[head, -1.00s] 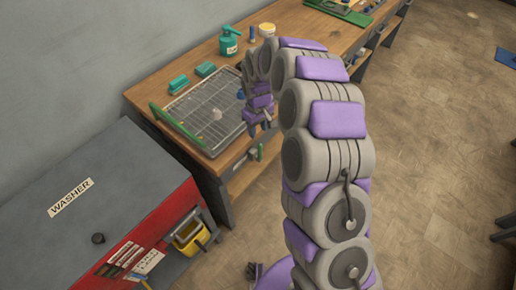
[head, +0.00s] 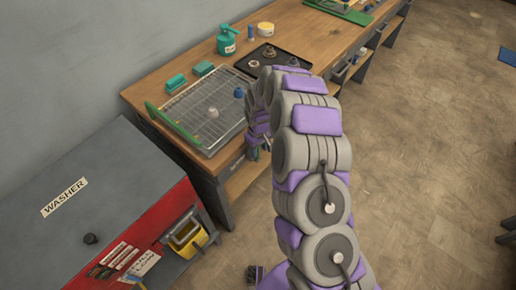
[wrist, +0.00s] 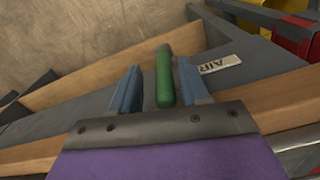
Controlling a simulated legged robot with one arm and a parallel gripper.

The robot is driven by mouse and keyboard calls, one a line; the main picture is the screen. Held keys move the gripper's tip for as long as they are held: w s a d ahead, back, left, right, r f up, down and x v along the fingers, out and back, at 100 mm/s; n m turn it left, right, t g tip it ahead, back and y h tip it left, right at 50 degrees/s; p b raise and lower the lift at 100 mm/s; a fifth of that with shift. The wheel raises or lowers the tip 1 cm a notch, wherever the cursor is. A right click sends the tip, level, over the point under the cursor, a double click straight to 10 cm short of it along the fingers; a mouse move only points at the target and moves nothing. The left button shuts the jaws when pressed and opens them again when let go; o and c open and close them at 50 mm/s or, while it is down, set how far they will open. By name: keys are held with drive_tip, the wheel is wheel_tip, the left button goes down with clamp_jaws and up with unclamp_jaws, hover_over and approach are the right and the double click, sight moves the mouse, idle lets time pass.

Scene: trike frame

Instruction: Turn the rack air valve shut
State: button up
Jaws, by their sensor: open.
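The air valve's green handle (wrist: 164,78) stands between the two blue fingers of my gripper (wrist: 159,66) in the wrist view. The fingers are open, one on each side of the handle, with a visible gap at the left; the right finger is very close to it. A white label (wrist: 221,65) reading "AIR" is just right of the handle. In the head view my gripper (head: 256,151) is at the front edge of the wooden bench, and my arm hides the valve there. The valve's body is not visible.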

drive_tip(key=shift+a, duration=0.45)
drive_tip(key=c, duration=0.5)
drive_tip(key=shift+d, duration=0.15)
clamp_jaws()
